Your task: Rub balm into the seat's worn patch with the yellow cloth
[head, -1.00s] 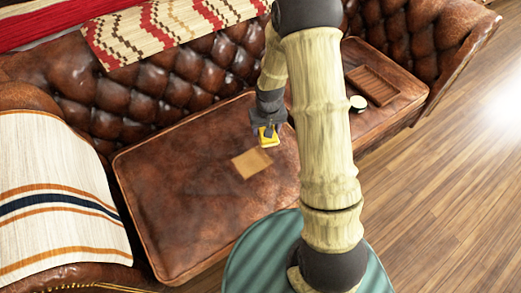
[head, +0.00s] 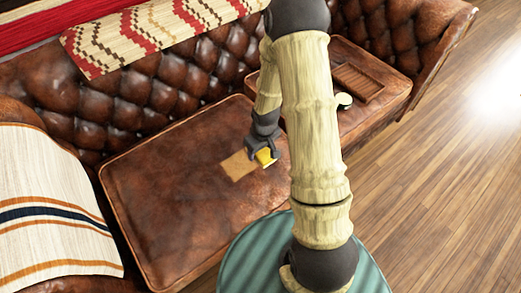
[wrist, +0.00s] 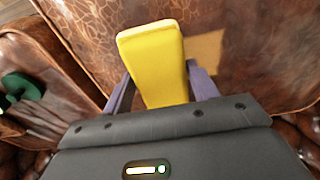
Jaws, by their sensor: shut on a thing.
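My gripper (head: 263,148) is shut on the yellow cloth (head: 266,158), which looks like a folded, thick pad. In the wrist view the cloth (wrist: 152,62) sits between the two fingers (wrist: 160,88) and sticks out past them. The worn patch (head: 235,166) is a pale tan square on the brown leather seat (head: 165,200). The cloth is at the patch's right edge in the head view, and I cannot tell whether it touches the leather. In the wrist view the patch (wrist: 206,50) shows just right of the cloth, partly hidden by it.
A small round tin (head: 344,101) with a pale top stands on the right seat section beside a brown slatted tray (head: 358,80). The tufted backrest (head: 150,90) rises behind. A striped throw (head: 50,210) covers the left arm. The seat's left part is clear.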

